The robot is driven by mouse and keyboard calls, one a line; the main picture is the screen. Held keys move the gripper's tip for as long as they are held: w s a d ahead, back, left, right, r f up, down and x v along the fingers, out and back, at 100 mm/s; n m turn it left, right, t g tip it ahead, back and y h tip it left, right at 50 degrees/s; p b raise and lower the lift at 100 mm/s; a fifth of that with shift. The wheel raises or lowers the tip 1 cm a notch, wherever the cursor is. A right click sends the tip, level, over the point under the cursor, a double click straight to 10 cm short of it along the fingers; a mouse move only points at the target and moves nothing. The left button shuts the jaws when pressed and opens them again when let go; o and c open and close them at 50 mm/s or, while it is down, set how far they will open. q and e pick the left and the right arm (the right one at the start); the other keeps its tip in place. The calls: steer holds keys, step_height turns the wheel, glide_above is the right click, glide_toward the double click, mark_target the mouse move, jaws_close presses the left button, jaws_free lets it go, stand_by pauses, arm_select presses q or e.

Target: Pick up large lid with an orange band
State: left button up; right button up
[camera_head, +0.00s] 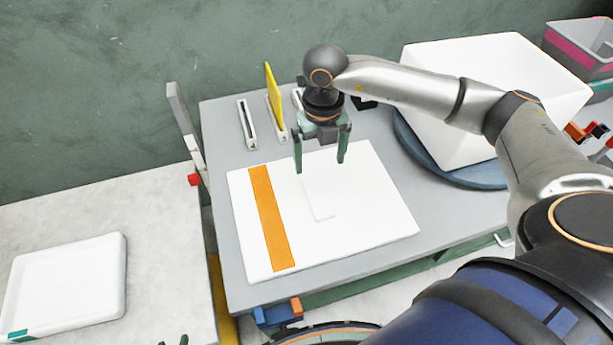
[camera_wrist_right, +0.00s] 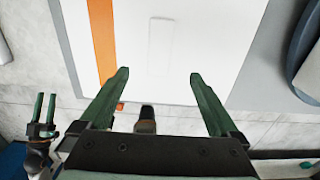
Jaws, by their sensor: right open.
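The large lid (camera_head: 375,205) is a white square panel with an orange band (camera_head: 268,215) along its left side. It lies flat on the grey table, and a faint raised rectangle (camera_head: 318,200) shows near its middle. The lid (camera_wrist_right: 200,40) and band (camera_wrist_right: 102,40) also show in the right wrist view. My right gripper (camera_head: 319,167) is open and empty, pointing down over the lid's far part. Its green fingers (camera_wrist_right: 159,75) are spread in the wrist view; their exact height is unclear. My left gripper (camera_wrist_right: 44,100) shows small in the wrist view, fingers apart and empty.
A large white bin (camera_head: 440,110) stands on a blue round base (camera_head: 480,177) at right. A yellow plate (camera_head: 273,95) stands upright in a slotted holder behind the lid. A white tray (camera_head: 65,283) lies on the left counter.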

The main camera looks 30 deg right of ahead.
glide_above(319, 198)
steer(key=f, duration=0.6)
steer(key=shift+w+d+f, duration=0.1)
steer(key=shift+w+f, duration=0.1)
steer(key=shift+f, duration=0.85)
step_height(319, 198, down, 4)
steer(key=b, duration=0.3)
steer(key=shift+s+f, duration=0.1)
steer(key=shift+f, duration=0.1)
arm_select(q)
steer(key=f, duration=0.1)
steer(key=s+f, duration=0.1)
steer(key=f, duration=0.1)
steer(key=shift+f, duration=0.15)
arm_select(e)
steer(key=shift+r, duration=0.1)
steer(key=shift+c, duration=0.3)
steer(key=c, duration=1.4)
steer(key=shift+r, duration=0.1)
